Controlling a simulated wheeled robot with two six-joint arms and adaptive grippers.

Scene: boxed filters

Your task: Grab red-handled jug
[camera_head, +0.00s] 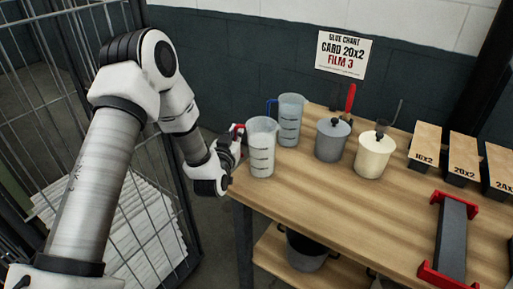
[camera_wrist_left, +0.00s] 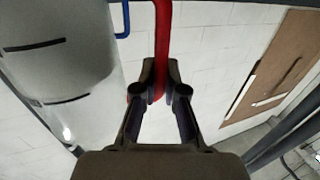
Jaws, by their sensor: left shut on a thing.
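The red-handled jug (camera_head: 262,150) is a clear measuring jug with black marks at the table's left end. Its body also fills the left of the left wrist view (camera_wrist_left: 60,75). My left gripper (camera_head: 236,140) is at its left side, on the red handle. In the left wrist view the gripper's fingers (camera_wrist_left: 160,92) are closed around the red handle (camera_wrist_left: 163,35). In the head view the gripper hides most of the handle. The jug looks upright; I cannot tell whether it touches the table. My right gripper is not in view.
A blue-handled jug (camera_head: 290,119) stands just behind. A grey pot (camera_head: 331,142) and a cream pot (camera_head: 372,158) stand to the right, then labelled boxes (camera_head: 461,158) and a red-ended holder (camera_head: 452,240). A wire cage (camera_head: 40,110) is at the left.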

